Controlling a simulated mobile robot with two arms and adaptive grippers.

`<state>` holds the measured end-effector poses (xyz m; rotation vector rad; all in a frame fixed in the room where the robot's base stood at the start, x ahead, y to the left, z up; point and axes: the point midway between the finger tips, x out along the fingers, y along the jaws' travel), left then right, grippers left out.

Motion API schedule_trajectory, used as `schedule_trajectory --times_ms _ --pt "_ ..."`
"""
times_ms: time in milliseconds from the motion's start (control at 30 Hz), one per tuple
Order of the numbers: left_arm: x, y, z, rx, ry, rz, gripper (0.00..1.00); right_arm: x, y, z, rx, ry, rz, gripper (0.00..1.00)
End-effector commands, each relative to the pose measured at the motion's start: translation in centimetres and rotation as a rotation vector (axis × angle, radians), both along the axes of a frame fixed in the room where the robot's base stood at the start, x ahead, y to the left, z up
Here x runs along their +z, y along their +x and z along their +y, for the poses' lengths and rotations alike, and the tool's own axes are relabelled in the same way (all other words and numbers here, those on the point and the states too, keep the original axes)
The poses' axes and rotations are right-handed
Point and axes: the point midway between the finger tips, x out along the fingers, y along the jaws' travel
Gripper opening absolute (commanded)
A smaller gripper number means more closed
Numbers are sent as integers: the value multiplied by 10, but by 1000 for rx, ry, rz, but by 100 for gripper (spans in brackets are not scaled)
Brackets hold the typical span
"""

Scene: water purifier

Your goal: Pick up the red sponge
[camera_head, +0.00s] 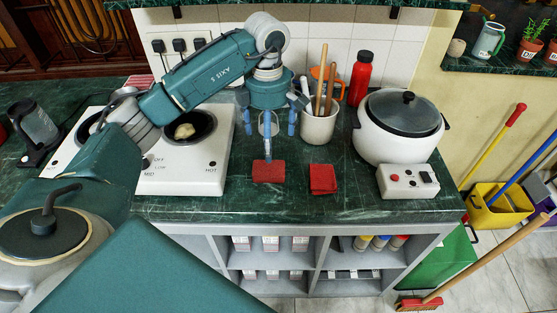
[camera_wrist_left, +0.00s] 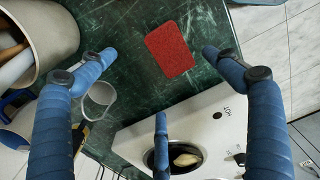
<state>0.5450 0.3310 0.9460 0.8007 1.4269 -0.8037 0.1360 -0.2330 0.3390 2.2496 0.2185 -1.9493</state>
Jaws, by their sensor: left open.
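The red sponge (camera_head: 268,173) lies flat on the dark green counter, right of the white hob. It also shows in the left wrist view (camera_wrist_left: 170,49) at the top, beyond the fingertips. My left gripper (camera_head: 268,140) points down above and slightly behind the sponge. Its blue fingers are spread in the left wrist view (camera_wrist_left: 160,75), with nothing between them. The fingers look apart from the sponge. A folded red cloth (camera_head: 323,179) lies to the right of the sponge. My right gripper is not in view.
A white hob (camera_head: 190,178) holds a pan with a pale lump of food. A utensil pot (camera_head: 318,127) and a clear glass (camera_wrist_left: 98,98) stand close to the gripper. A white rice cooker (camera_head: 400,140) is further right. The counter's front strip is clear.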

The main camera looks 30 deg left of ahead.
Motion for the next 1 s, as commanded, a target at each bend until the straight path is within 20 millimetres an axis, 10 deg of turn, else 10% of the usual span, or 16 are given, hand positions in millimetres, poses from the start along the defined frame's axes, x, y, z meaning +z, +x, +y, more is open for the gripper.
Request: schedule_trajectory --times_ms 367,733,1000 --pt "-47 -1 -1 -1 -2 3 89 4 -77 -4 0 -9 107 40" --pt "-94 1 -1 -1 -2 2 89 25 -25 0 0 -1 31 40" --pt "-99 1 -1 -1 -1 -1 89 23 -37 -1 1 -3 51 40"
